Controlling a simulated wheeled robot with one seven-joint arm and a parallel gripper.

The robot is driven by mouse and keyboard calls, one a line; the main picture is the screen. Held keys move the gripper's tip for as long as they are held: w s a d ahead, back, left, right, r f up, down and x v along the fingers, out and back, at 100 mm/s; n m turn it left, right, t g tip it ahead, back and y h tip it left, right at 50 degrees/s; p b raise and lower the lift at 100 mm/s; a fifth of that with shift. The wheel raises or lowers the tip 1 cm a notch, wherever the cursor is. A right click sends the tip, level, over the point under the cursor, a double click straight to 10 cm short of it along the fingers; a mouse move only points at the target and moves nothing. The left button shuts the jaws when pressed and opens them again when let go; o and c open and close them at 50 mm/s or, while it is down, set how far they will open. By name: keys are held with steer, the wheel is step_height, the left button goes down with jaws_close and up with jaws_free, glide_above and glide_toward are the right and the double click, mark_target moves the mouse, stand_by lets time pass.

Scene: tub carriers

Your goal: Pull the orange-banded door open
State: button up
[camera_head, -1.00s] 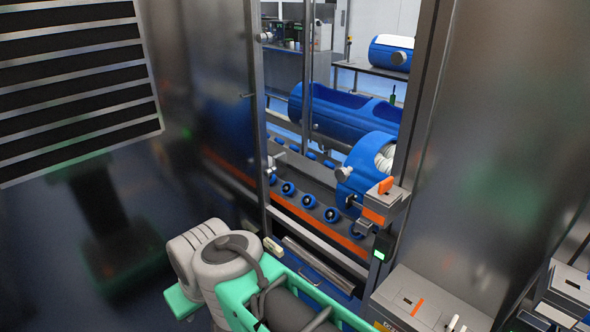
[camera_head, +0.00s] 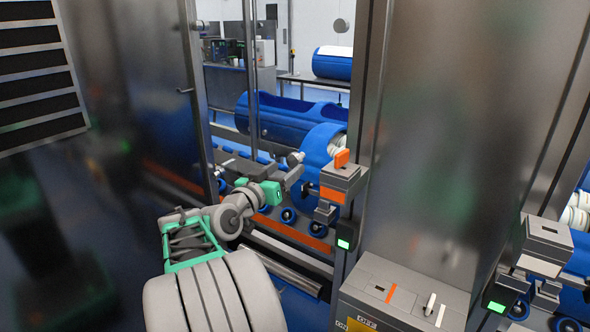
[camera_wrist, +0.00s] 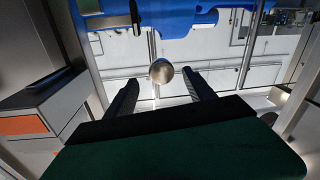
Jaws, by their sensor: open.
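The orange-banded door (camera_head: 318,243) is a tall clear panel between metal posts, with an orange strip low across it. A round metal knob (camera_head: 295,158) stands out in front of it; it also shows in the wrist view (camera_wrist: 161,71). A grey latch box with an orange band (camera_head: 333,194) is on the post right of the knob. My gripper (camera_head: 291,176) is open and close to the knob. In the wrist view its fingers (camera_wrist: 160,84) lie either side of the knob, which appears at or just past their tips. I cannot tell whether they touch it.
Blue tubs (camera_head: 285,121) lie behind the door on a roller bed. A grey control box (camera_head: 400,295) stands at the lower right, and a second latch box (camera_head: 547,245) is farther right. A louvred panel (camera_head: 38,80) is at the upper left. Dark floor lies at left.

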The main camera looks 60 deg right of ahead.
mark_target(293, 163)
steer(key=d+p, duration=0.1)
steer(key=d, duration=0.5)
steer(key=shift+s+d, duration=0.15)
steer(key=shift+d, duration=0.1)
steer(key=shift+c, duration=0.3)
steer(key=shift+a, duration=0.1)
jaws_close()
